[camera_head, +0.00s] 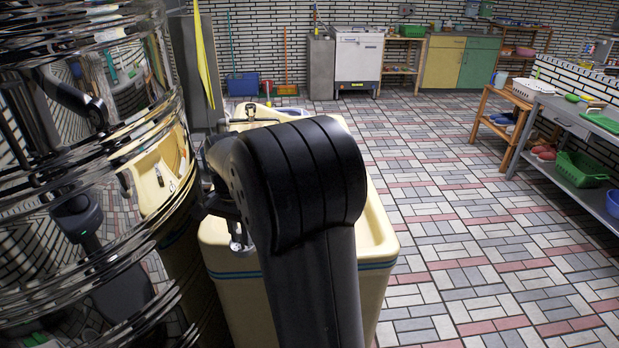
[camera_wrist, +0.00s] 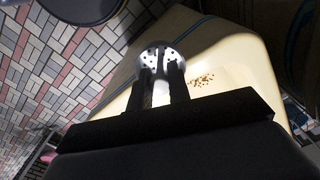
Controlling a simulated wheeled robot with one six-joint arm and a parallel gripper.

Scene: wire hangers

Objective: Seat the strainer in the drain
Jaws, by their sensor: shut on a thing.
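In the wrist view my gripper (camera_wrist: 161,72) is shut on the strainer (camera_wrist: 160,56), a round, shiny metal disc with small dark holes. The disc shows at and beyond the fingertips, over the cream sink (camera_wrist: 235,62). In the head view the cream sink (camera_head: 378,225) with a blue stripe stands below and behind my black arm, which hides much of its inside and my gripper. I cannot make out the drain opening in either view. Whether the strainer touches the sink is not clear.
Brown specks (camera_wrist: 203,80) lie on the sink surface to the right of the strainer. A large shiny ribbed metal cylinder (camera_head: 95,150) stands close on the left. A grey shelf table (camera_head: 580,125) is at the right. The tiled floor (camera_head: 470,220) between is clear.

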